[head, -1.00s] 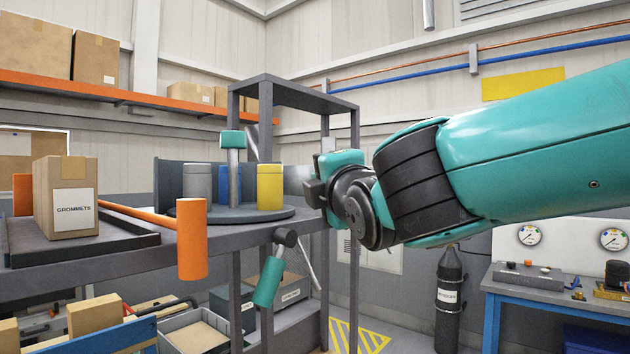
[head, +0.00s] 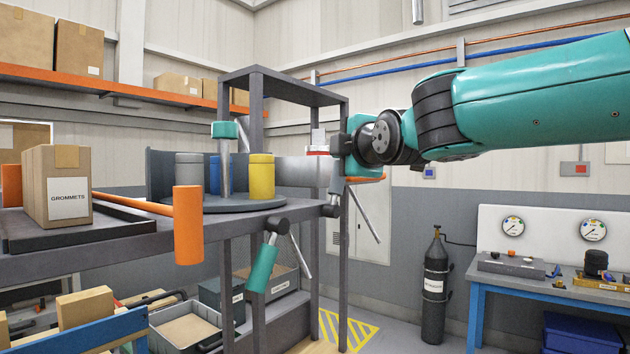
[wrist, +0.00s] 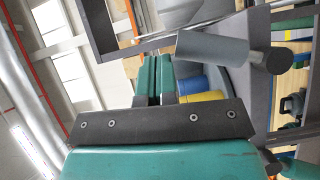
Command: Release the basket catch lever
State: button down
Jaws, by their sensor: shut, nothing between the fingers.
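No label marks the basket catch lever, so I cannot tell for sure which lever it is. A teal-handled lever (head: 262,268) hangs lower left. My gripper's teal fingers (wrist: 153,75) are together and empty. The head view partly hides their tips.
An orange-handled lever (head: 188,225) juts from the shelf front. Grey, blue and yellow canisters (head: 262,177) stand on a round plate with a teal-topped post (head: 224,130). Dark rack posts (head: 258,130) stand close to my gripper. Free floor lies by the gas cylinder (head: 433,290).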

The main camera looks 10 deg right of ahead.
jog(key=shift+w+d+f+b, duration=0.2)
jog(key=shift+w+d+b, duration=0.3)
jog(key=shift+w+d, duration=0.15)
jog(key=shift+w, duration=0.1)
jog(key=s+d+r+b, duration=0.2)
jog(key=s+r, duration=0.4)
jog(key=s, duration=0.5)
jog(key=shift+s+r+b, duration=0.15)
jog(key=shift+s+b, duration=0.05)
jog(key=shift+b, duration=0.65)
